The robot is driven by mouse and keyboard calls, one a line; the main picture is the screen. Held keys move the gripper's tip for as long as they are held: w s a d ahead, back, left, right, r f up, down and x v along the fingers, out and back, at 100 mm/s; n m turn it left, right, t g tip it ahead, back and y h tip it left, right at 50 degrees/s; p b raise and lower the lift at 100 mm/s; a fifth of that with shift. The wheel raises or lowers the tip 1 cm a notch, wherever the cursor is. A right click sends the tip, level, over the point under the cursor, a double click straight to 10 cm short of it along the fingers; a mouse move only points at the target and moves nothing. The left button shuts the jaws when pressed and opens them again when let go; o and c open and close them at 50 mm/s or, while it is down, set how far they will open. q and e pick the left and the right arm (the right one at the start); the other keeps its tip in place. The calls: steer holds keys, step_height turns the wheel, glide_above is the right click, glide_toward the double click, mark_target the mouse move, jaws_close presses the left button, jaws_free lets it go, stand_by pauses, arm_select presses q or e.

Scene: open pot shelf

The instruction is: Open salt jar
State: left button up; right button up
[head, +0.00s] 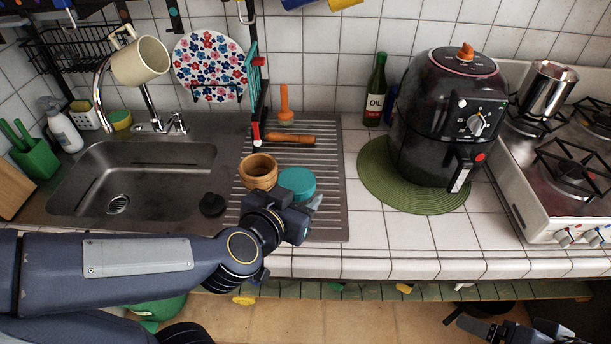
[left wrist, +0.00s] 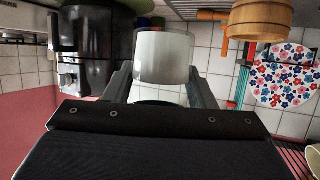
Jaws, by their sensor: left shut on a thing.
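A teal round lid or top (head: 297,180), which I take to be the salt jar's, shows just behind my left gripper (head: 312,204) in the head view. The gripper and wrist hide what is below it. In the left wrist view a pale, whitish cylinder (left wrist: 163,55), likely the jar body, stands between the two fingers of my left gripper (left wrist: 162,82). The fingers are shut on it, one on each side. A thin green edge shows low between the fingers. My right gripper (head: 485,325) is low at the bottom right, dark and partly cut off, away from the jar.
An open wooden pot (head: 258,172) stands just left of the teal top on the ribbed drainboard (head: 333,215). A rolling pin (head: 290,138) lies behind. The sink (head: 135,180) is left; the air fryer (head: 430,120) and oil bottle (head: 375,90) are right. Counter tiles in front are clear.

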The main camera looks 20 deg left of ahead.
arm_select(q)
steer(key=shift+s+r, duration=0.15)
steer(key=shift+s, duration=0.25)
steer(key=o, duration=0.5)
steer(key=c, duration=0.8)
